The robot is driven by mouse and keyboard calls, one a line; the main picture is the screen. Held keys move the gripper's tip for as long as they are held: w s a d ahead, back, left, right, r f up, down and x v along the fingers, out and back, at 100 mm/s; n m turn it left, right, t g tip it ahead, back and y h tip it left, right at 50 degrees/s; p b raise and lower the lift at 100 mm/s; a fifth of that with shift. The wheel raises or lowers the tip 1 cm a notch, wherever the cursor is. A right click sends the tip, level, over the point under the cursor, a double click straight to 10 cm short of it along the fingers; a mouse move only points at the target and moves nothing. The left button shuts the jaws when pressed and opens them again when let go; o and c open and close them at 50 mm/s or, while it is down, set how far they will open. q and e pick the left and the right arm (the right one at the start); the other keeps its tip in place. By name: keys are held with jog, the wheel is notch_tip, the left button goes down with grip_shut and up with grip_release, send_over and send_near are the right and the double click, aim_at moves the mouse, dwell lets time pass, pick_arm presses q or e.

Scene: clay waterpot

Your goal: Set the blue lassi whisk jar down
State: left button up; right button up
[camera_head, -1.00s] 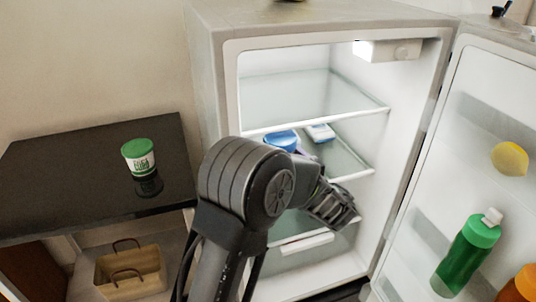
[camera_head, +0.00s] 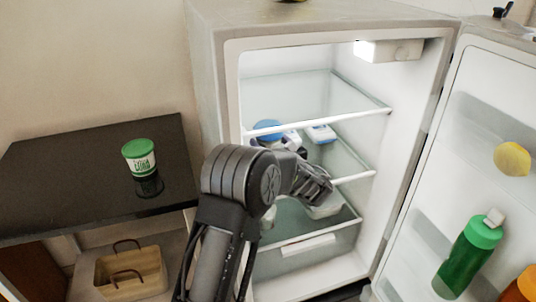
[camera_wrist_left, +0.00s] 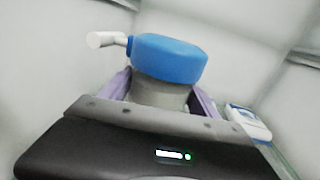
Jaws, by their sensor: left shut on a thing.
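The blue lassi whisk jar (camera_head: 267,128) is inside the open fridge, at the left between the upper and middle shelves. In the left wrist view its blue lid (camera_wrist_left: 168,58) sits on a grey body, with a pale crank handle sticking out to the left. My left gripper (camera_wrist_left: 160,98) is shut on the jar's body, with purple finger pads on both sides. In the head view my arm partly covers the gripper and the jar's lower part. Whether the jar's base touches the shelf is hidden. My right gripper is not in view.
A small white and blue box (camera_head: 320,133) lies to the right of the jar; it also shows in the left wrist view (camera_wrist_left: 248,122). The upper shelf (camera_head: 300,100) looks empty. The open door holds a lemon (camera_head: 512,158) and a green bottle (camera_head: 467,257).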

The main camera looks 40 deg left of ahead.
pick_arm(q)
notch_tip(320, 180, down, 4)
jog(key=shift+b, duration=0.35)
jog(key=shift+w+a+f, duration=0.1)
jog(key=shift+a+f, duration=0.1)
jog(key=shift+f, duration=0.2)
jog(key=o, duration=2)
jog(key=shift+d, duration=0.1)
jog(key=v, duration=1.1)
jog(key=shift+s+d, duration=0.25)
jog(key=shift+d, duration=0.15)
